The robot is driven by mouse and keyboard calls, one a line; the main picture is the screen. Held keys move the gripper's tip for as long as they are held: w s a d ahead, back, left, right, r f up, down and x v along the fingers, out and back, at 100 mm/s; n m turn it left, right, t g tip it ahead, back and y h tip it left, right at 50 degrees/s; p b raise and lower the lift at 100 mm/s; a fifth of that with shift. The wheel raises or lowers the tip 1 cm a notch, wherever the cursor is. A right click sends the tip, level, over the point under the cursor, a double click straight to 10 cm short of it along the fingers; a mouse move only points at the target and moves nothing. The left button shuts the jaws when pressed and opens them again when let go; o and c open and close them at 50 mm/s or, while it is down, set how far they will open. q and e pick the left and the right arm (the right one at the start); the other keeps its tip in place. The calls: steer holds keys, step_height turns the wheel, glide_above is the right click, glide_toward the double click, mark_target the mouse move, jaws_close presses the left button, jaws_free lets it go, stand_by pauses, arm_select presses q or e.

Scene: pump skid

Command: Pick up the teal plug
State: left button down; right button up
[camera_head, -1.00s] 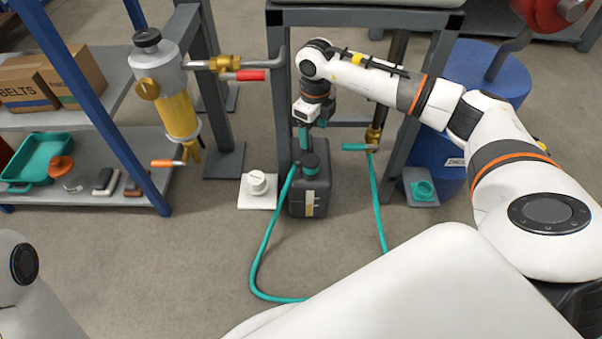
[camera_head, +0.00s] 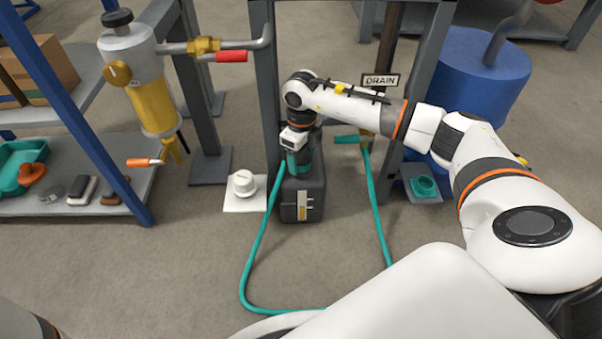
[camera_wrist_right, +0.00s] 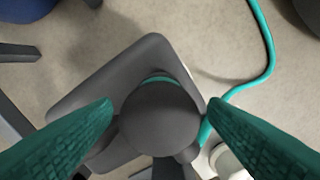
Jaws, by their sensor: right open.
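A dark jug (camera_head: 300,200) stands on the floor with a round dark knob on its top. In the right wrist view, the knob (camera_wrist_right: 160,115) shows a thin teal band (camera_wrist_right: 158,79) at its edge. My right gripper (camera_head: 297,168) points down over the jug top. Its green textured fingertips (camera_wrist_right: 158,106) are open on either side of the knob, without visible grip. In the head view the gripper hides the knob. My left gripper is out of view.
A teal hose (camera_head: 258,250) loops over the floor beside the jug to the drain valve (camera_head: 365,138). A white round fitting (camera_head: 243,183) stands close on the left. Frame posts flank my arm; a blue drum (camera_head: 480,85) is behind.

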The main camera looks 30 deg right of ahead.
steer(key=shift+f, duration=0.35)
steer(key=shift+r, duration=0.1)
steer(key=c, duration=1.3)
steer(key=shift+o, duration=0.2)
